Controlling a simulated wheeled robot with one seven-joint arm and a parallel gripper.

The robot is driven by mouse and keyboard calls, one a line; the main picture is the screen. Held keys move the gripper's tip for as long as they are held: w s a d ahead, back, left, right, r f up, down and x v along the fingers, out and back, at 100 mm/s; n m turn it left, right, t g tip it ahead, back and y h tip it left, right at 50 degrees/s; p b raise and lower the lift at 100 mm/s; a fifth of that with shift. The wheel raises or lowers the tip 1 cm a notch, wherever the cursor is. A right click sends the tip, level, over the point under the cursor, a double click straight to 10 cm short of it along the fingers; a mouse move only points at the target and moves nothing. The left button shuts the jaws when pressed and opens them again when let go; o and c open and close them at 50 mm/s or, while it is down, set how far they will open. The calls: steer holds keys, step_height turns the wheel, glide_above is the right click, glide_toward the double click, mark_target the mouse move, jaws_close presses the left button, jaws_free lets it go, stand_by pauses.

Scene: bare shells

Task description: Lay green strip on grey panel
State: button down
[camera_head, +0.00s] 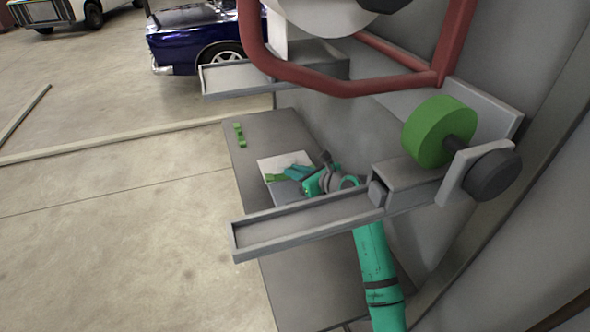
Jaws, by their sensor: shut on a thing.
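My gripper (291,174), at the end of my teal arm, is low over the grey bench, beside a pale square panel (271,163). It is small in the picture and its fingers are hard to make out. A green strip (275,178) shows at the gripper's tip, over the panel's near part, and my gripper appears shut on it. I cannot tell whether the strip touches the panel. A second small green piece (239,135) lies apart on the bench, farther back and to the left. My gripper and wrist hide the panel's right side.
The grey bench (262,133) is clear around the panel's left side. A grey tray arm (300,222) crosses in front of my arm. A green roll (438,132) on a holder, red tubing (340,87) and another tray (238,77) surround the space.

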steer(key=c, duration=1.7)
jaws_free()
steer(key=shift+o, duration=0.2)
